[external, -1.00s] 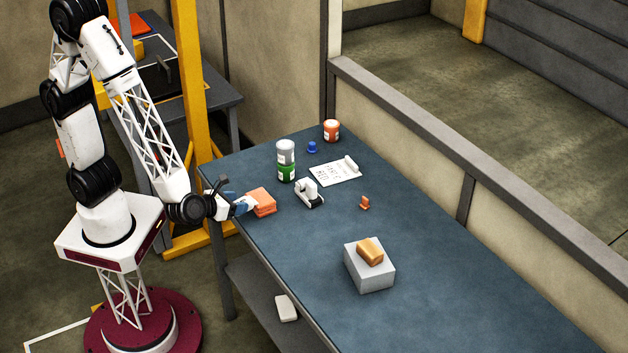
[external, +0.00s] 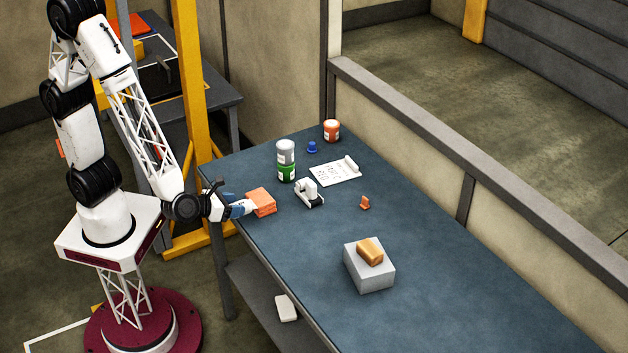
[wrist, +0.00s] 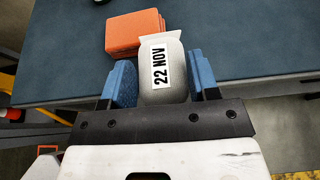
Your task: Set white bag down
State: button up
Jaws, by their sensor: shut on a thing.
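The white bag (wrist: 163,85) is a pale pouch with a label reading "22 NOV". In the wrist view it sits between the two blue fingers of my gripper (wrist: 163,84), which is shut on it. In the external view my gripper (external: 240,205) is at the near left edge of the blue table (external: 440,265), beside the orange stack (external: 261,202). The bag is mostly hidden there by the gripper. The orange stack also shows in the wrist view (wrist: 134,32), just beyond the bag. I cannot tell whether the bag touches the table.
A white dispenser (external: 309,193), a green-and-grey can (external: 286,161), a paper sheet (external: 336,172) and an orange jar (external: 331,130) stand farther back. A grey box (external: 369,270) bears a tan block (external: 370,250). The table's right front area is clear.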

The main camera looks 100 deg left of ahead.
jog(key=w, duration=0.9)
jog(key=w+d+f, duration=0.1)
jog(key=w, duration=0.4)
jog(key=shift+f, duration=0.1)
jog(key=shift+w, duration=0.15)
jog(key=shift+w+f, duration=0.25)
jog(key=shift+f, duration=1.55)
jog(key=shift+f, duration=0.1)
jog(key=o, duration=0.9)
